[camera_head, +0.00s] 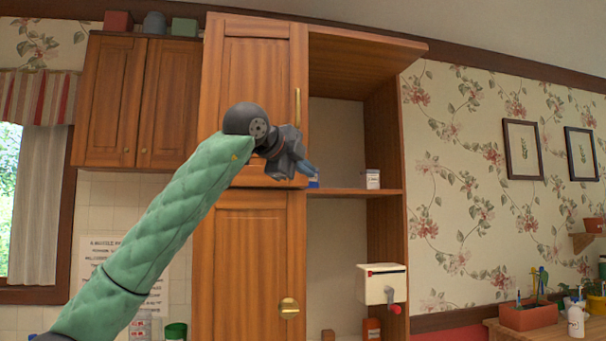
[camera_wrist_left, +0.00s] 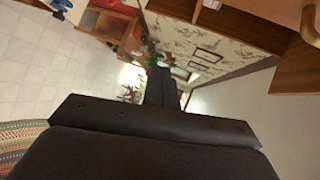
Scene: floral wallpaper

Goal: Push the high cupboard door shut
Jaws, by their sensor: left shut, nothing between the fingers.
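The high cupboard door (camera_head: 255,75) is the upper wooden panel of the tall cabinet, with a vertical brass handle (camera_head: 298,107) near its right edge. Its right edge stands out past the edge of the lower door, so it looks ajar; how far is hard to tell. My left gripper (camera_head: 306,170) is by the door's lower right corner, in front of it, fingers pointing right. It is shut and empty; contact with the door cannot be told. In the left wrist view the shut fingers (camera_wrist_left: 160,88) point away, and a brass handle (camera_wrist_left: 311,22) shows at top right. My right gripper is not in view.
The lower door (camera_head: 240,255) has a brass knob. Open shelves (camera_head: 350,193) to the right hold a small jar (camera_head: 371,179). A white box with a red handle (camera_head: 382,284) is mounted below. A closed wall cupboard (camera_head: 135,100) is at left, and a potted-plant table at far right.

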